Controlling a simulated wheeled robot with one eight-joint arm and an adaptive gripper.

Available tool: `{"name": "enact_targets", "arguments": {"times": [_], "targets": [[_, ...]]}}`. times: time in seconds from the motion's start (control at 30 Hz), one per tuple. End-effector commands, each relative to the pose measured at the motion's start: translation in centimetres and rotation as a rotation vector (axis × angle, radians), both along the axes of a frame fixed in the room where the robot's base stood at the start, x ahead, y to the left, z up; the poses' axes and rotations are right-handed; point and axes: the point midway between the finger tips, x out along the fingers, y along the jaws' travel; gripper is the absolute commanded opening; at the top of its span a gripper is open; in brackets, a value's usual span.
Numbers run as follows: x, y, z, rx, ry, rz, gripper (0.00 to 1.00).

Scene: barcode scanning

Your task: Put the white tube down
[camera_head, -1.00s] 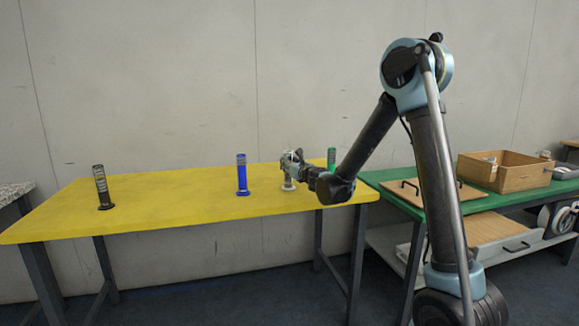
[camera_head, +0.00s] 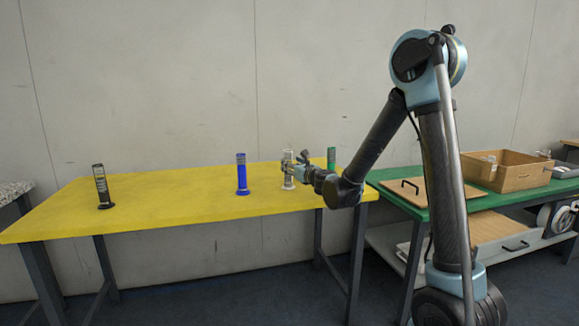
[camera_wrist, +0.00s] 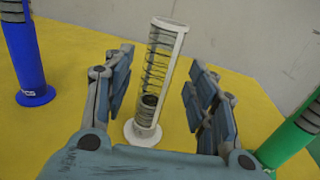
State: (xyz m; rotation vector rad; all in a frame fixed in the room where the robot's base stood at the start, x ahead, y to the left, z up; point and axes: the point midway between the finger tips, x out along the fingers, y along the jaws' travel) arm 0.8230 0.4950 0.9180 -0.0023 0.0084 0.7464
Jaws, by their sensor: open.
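The white tube (camera_head: 288,178) stands upright on its base on the yellow table (camera_head: 175,197), toward the right end. In the wrist view the white tube (camera_wrist: 160,85) appears between my open fingers, with a gap on each side. It looks clear-walled with a white rim, a white stripe and dark rings. My gripper (camera_wrist: 158,80) is open around the tube's near side. In the head view my gripper (camera_head: 296,166) reaches in from the right and partly covers the tube.
A blue tube (camera_head: 242,174) stands left of the white one and a green tube (camera_head: 331,156) close on the right. A black tube (camera_head: 102,185) stands far left. A green bench (camera_head: 420,209) at right holds a cardboard box (camera_head: 520,178). The table's middle-left is clear.

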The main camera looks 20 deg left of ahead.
Motion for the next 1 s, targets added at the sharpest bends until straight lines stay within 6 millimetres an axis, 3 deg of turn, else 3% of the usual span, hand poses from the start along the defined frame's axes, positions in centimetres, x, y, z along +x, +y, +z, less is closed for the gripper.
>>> {"name": "enact_targets", "arguments": {"times": [0.2,0.4,0.77,1.0], "targets": [[-3.2,-3.0,0.0,0.000,0.000,0.000,0.52],[-5.1,-4.7,0.0,0.000,0.000,0.000,0.52],[-5.9,-5.5,0.1,-0.006,-0.005,0.001,0.52],[-7.0,-8.2,1.9,-0.205,-0.171,0.051,0.52]]}}
